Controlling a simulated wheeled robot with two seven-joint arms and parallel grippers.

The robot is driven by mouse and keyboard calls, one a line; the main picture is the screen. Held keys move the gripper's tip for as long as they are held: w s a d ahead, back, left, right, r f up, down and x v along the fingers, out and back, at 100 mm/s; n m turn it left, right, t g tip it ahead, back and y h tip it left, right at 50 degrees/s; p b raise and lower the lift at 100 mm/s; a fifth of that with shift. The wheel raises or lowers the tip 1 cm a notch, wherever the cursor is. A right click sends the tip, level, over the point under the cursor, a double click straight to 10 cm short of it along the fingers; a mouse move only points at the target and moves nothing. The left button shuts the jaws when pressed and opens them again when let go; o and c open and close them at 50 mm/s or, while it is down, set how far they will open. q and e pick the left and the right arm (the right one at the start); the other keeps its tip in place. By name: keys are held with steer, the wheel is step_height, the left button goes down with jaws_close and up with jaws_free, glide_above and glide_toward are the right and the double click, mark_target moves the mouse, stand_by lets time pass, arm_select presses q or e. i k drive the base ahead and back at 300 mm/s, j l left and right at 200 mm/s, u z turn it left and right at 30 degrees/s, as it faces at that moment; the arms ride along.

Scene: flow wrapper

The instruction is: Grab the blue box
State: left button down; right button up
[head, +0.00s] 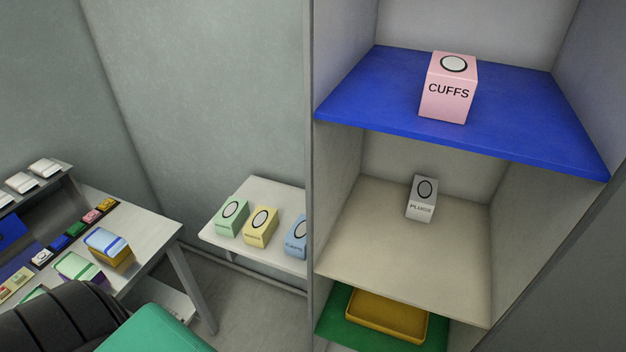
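A light blue box (296,234) with a black ring and dark lettering on it stands at the right end of a white side table (270,190). The cabinet's upright edge hides its right part. A yellow box (260,228) and a green box (231,217) stand to its left in a row, apart from it. A box with a blue-and-white striped top (106,240) lies on the workbench at the left; its lower part is yellow-brown. Neither of my grippers shows in the head view.
A cabinet on the right holds a pink CUFFS box (448,88) on a blue shelf (540,120), a grey box (422,198) below and a yellow tray (388,316) lowest. The workbench (150,230) carries several small packs.

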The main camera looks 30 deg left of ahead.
mark_target(295, 245)
steer(key=u, duration=1.1)
